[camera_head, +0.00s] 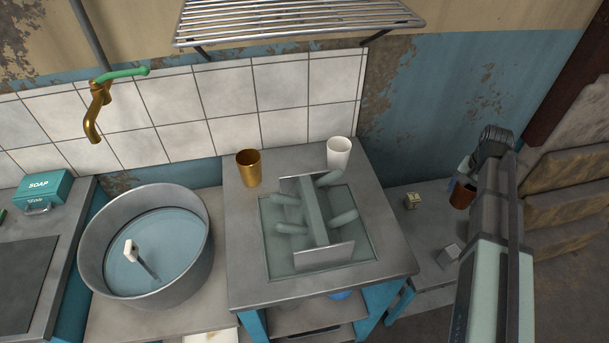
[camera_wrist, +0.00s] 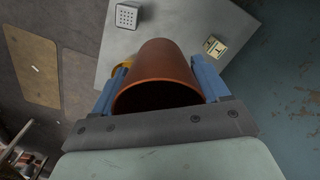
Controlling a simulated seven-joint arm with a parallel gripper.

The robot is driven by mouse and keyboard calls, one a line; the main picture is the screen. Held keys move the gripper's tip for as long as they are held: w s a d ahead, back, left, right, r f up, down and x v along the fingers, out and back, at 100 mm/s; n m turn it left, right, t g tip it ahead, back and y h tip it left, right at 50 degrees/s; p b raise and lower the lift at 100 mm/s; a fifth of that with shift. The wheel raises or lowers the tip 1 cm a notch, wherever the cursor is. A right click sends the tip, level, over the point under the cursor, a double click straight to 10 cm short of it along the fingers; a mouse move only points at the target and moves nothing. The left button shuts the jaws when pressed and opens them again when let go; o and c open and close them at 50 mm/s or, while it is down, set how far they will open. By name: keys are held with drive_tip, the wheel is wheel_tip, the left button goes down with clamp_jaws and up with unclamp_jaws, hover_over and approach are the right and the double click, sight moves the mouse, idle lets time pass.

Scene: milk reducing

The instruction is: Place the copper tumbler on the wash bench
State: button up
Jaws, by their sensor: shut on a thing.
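The copper tumbler (camera_wrist: 155,72) is between the blue fingers of my gripper (camera_wrist: 162,75) in the wrist view, its open mouth towards the camera. My gripper (camera_head: 461,178) is shut on it. In the head view the tumbler (camera_head: 462,196) shows at the right, partly hidden by my arm, over the low grey bench. I cannot tell whether it touches that bench. A grey-topped bench with blue legs (camera_head: 245,285) stands in the middle, with a sunken rinsing tray (camera_head: 270,262) in its top. Which surface is the wash bench is not marked.
A brass tumbler (camera_head: 249,168) and a white cup (camera_head: 339,153) stand behind the tray. A large metal basin (camera_head: 93,255) of water is at left, below a tap (camera_head: 95,110). The low bench (camera_head: 425,245) bears small blocks (camera_head: 412,200). A wire rack (camera_head: 300,20) hangs above.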

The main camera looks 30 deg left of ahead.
drive_tip(key=s+d+r, duration=0.1)
drive_tip(key=d+r, duration=0.2)
drive_tip(key=r, duration=1.1)
wheel_tip(320, 180, up, 4)
drive_tip(key=r, duration=0.1)
hover_over(457, 200)
drive_tip(key=s+a+f+n, duration=0.2)
drive_tip(key=s+a, duration=0.4)
drive_tip(key=a, duration=0.9)
drive_tip(key=s+a+f+n, duration=0.2)
drive_tip(key=s+a, duration=0.4)
drive_tip(key=a, duration=0.9)
drive_tip(key=s+a+f+n, duration=0.1)
drive_tip(key=s+a+n, duration=0.35)
drive_tip(key=a, duration=1.05)
drive_tip(key=shift+m, duration=0.95)
drive_tip(key=shift+s+f, duration=0.2)
drive_tip(key=shift+f, duration=1.4)
drive_tip(key=shift+s+f, duration=0.2)
drive_tip(key=shift+f, duration=1.4)
drive_tip(key=shift+s+f, duration=0.2)
drive_tip(key=shift+f, duration=1.4)
drive_tip(key=shift+f, duration=0.15)
drive_tip(key=o, duration=1.1)
wheel_tip(457, 200, up, 12)
drive_tip(key=shift+r, duration=0.15)
